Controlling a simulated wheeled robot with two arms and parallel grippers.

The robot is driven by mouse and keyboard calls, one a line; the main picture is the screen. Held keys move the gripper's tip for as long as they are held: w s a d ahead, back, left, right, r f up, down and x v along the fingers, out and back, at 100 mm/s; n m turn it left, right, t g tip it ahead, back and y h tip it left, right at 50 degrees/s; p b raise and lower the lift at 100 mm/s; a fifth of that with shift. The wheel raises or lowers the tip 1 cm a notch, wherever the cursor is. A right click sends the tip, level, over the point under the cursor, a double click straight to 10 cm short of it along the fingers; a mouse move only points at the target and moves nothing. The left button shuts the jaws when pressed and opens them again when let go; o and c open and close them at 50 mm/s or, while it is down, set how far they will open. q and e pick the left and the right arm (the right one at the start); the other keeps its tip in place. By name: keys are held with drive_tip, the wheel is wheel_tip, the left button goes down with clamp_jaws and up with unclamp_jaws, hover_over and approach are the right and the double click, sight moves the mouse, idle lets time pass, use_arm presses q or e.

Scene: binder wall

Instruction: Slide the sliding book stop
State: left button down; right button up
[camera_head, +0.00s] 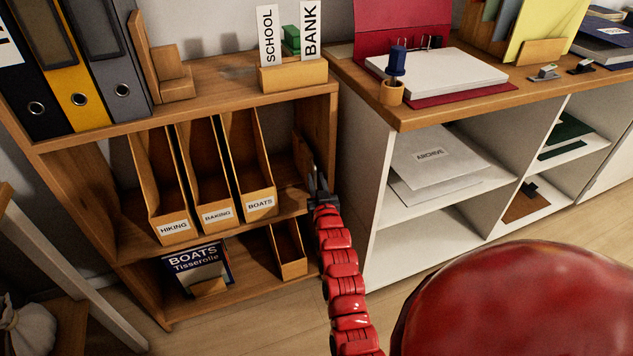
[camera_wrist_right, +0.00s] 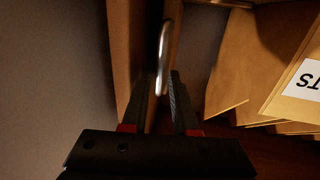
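The sliding book stop looks to be the upright wooden panel (camera_head: 303,158) at the right end of the middle shelf, right of the magazine files. In the right wrist view, a wooden board (camera_wrist_right: 127,50) stands upright with a curved metal handle (camera_wrist_right: 164,60) on its edge. My right gripper (camera_head: 318,180) reaches into this shelf beside the panel. In the wrist view its fingers (camera_wrist_right: 160,85) are apart, with the handle's lower end between or just beyond their tips. Contact cannot be told. My left gripper is not in view.
Magazine files labelled HIKING (camera_head: 172,227), BAKING (camera_head: 217,214) and BOATS (camera_head: 260,203) stand left of the gripper. The bookcase's right side wall (camera_head: 320,130) is close on the right. A book (camera_head: 197,268) and a small wooden holder (camera_head: 290,255) are below. A white cabinet (camera_head: 362,150) stands right.

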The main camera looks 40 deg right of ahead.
clamp_jaws()
idle(1.3)
